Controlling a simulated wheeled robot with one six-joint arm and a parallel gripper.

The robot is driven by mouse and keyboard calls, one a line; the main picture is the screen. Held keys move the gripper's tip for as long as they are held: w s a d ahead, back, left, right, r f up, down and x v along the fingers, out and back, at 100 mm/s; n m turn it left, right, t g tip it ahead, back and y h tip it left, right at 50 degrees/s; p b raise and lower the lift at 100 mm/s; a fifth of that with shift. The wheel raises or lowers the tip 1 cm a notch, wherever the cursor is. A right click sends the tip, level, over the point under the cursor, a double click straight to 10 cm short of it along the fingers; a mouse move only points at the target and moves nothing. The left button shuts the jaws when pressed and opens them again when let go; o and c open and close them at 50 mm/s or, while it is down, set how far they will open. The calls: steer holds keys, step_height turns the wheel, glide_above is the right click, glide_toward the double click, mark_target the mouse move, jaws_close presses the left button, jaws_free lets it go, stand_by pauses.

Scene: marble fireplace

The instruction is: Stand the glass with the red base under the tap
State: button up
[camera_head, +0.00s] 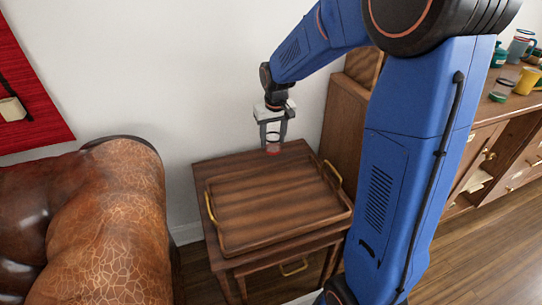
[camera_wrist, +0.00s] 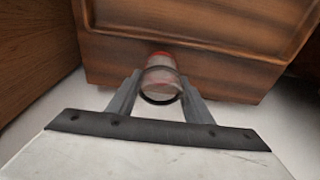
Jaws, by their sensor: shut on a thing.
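My gripper (camera_head: 273,134) is shut on a small clear glass with a red base (camera_head: 273,148). The glass hangs with its red base down, near the back edge of a small wooden side table. In the wrist view, my gripper (camera_wrist: 160,92) has one finger on each side of the glass (camera_wrist: 160,80). There the dark round rim is near the camera and the red base is farther off. I cannot tell how high the glass is above the table. No tap shows in either view.
A wooden tray (camera_head: 225,236) with brass handles lies on the side table (camera_head: 203,172). A brown leather armchair (camera_head: 105,220) stands at left. At right, a sideboard (camera_head: 490,135) holds a yellow mug (camera_head: 527,80), a green-based glass (camera_head: 500,90) and other vessels. The tray is empty.

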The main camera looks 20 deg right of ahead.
mark_target(273, 150)
steer(key=shift+f, duration=2.65)
steer(key=shift+f, duration=0.15)
steer(key=o, duration=1.2)
